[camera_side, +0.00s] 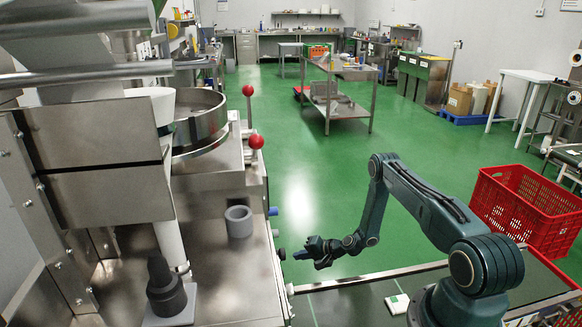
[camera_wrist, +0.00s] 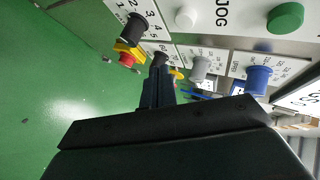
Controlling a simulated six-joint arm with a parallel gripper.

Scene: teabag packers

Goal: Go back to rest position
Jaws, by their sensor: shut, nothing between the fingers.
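My gripper (camera_side: 308,252) is at the end of my dark green arm, beside the right side of the steel machine (camera_side: 222,283) in the side view. It is level with the machine's edge, above the floor. In the wrist view my gripper (camera_wrist: 158,90) is shut and empty, pointing at a control panel (camera_wrist: 215,55). The panel carries a black knob (camera_wrist: 133,28), a grey knob (camera_wrist: 200,68), a blue knob (camera_wrist: 258,78), a green button (camera_wrist: 285,17), a white button (camera_wrist: 186,17) and a red button on yellow (camera_wrist: 127,58). Another dark knob is close to my fingertips; I cannot tell whether they touch it.
A red crate (camera_side: 528,205) stands to the right of my arm. A small white and green packet (camera_side: 397,303) lies on the surface near my base. A grey ring (camera_side: 239,221) and a dark stepped part (camera_side: 165,288) sit on the machine.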

